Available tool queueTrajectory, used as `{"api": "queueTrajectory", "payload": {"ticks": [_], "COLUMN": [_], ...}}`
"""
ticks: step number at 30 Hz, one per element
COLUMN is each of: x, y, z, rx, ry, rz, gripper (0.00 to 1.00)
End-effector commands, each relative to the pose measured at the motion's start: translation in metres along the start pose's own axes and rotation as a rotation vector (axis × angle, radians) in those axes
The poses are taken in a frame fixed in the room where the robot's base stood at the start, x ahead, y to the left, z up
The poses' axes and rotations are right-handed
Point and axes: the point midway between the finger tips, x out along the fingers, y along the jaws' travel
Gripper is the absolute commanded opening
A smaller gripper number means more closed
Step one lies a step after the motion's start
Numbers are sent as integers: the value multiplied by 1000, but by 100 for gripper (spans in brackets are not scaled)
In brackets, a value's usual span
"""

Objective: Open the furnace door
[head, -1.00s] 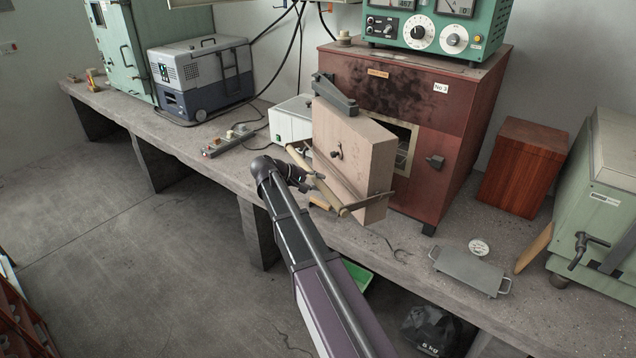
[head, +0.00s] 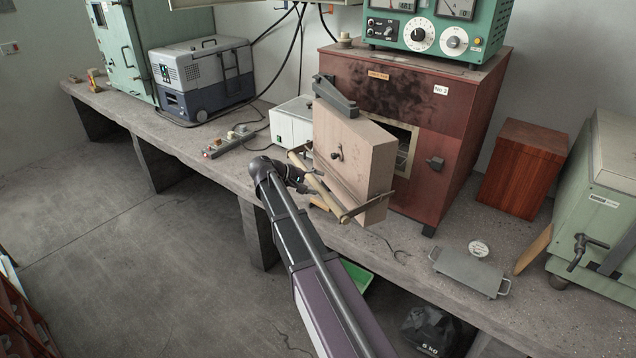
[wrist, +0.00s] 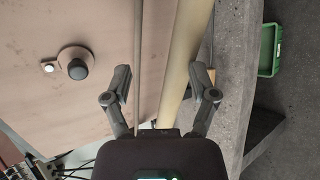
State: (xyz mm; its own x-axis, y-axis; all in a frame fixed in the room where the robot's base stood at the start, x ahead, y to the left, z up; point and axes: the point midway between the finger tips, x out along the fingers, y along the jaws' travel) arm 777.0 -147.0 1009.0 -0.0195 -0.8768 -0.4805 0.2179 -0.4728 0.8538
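The furnace (head: 455,120) is a dark red box on the bench. Its thick beige door (head: 368,160) stands swung out to the left, and part of the dark opening (head: 405,140) shows behind it. A cream handle bar (head: 322,190) on metal arms runs across the door's outer face. My gripper (head: 304,181) is at this bar. In the wrist view my gripper (wrist: 161,80) has its fingers spread, with the cream bar (wrist: 183,65) and a thin metal rod (wrist: 138,60) between them. The bar lies nearer the right finger; firm contact cannot be told.
A white box (head: 291,122) stands left of the door. A metal plate with handles (head: 470,270) lies at the front right, near a wooden box (head: 522,165) and a green appliance (head: 605,190). A green tray (head: 356,275) is below the bench edge.

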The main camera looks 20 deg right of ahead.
Motion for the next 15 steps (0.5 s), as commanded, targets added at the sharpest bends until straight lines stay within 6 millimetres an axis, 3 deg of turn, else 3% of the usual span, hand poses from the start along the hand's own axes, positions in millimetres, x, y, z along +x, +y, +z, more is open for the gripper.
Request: {"api": "queueTrajectory", "payload": {"ticks": [15], "x": [-26], "y": [0], "z": [3], "rx": [0], "ry": [1], "rz": [-1], "gripper": [72]}}
